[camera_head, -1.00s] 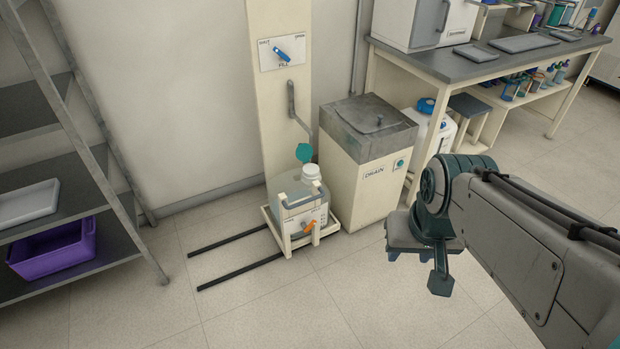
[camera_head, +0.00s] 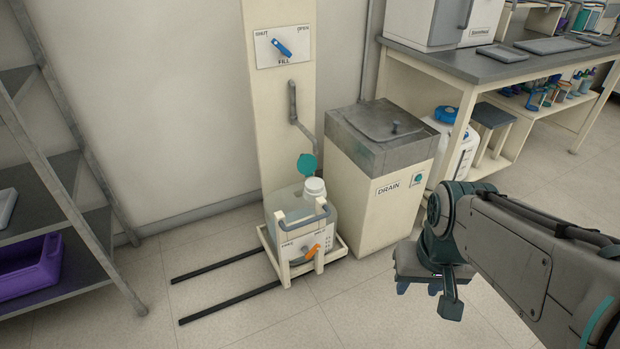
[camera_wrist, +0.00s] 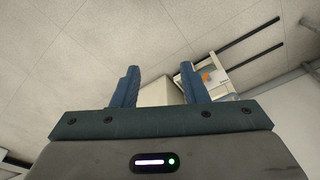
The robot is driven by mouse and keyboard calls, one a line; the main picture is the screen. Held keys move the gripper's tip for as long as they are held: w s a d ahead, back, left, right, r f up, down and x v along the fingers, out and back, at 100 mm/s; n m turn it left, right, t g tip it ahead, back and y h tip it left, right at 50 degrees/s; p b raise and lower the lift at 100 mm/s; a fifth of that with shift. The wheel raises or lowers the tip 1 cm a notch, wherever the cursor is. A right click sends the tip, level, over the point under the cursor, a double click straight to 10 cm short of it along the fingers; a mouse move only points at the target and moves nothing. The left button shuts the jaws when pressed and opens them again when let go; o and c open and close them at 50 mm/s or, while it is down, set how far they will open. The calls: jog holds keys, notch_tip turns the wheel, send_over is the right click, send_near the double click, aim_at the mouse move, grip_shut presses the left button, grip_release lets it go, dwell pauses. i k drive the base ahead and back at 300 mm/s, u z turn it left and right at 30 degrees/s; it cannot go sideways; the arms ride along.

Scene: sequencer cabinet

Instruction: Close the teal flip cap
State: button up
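The teal flip cap (camera_head: 307,163) stands up, round side showing, at the white neck (camera_head: 314,188) of a translucent container. The container (camera_head: 296,207) sits in a cream cradle (camera_head: 341,243) on the floor, with an orange lever (camera_head: 312,251) on its front panel. My gripper (camera_head: 420,288) is to the right of the container and apart from it, in front of the drain cabinet. In the wrist view its two blue fingers (camera_wrist: 160,86) are spread with nothing between them. The cradle and orange lever show beyond the right finger there; the cap cannot be made out.
The cream drain cabinet (camera_head: 375,190) stands right of the container. A post with a blue fill lever (camera_head: 281,48) and a grey pipe (camera_head: 301,118) rises behind. Two dark rails (camera_head: 225,263) run left on the floor. A shelf rack (camera_head: 75,170) stands left. The front floor is clear.

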aim_at(307, 164)
jog(key=z, duration=0.05)
jog(key=k, duration=0.5)
jog(key=u, duration=1.2)
jog(key=i, duration=1.9)
jog(key=z, duration=0.95)
jog(key=i, duration=0.35)
jog(key=z, duration=0.25)
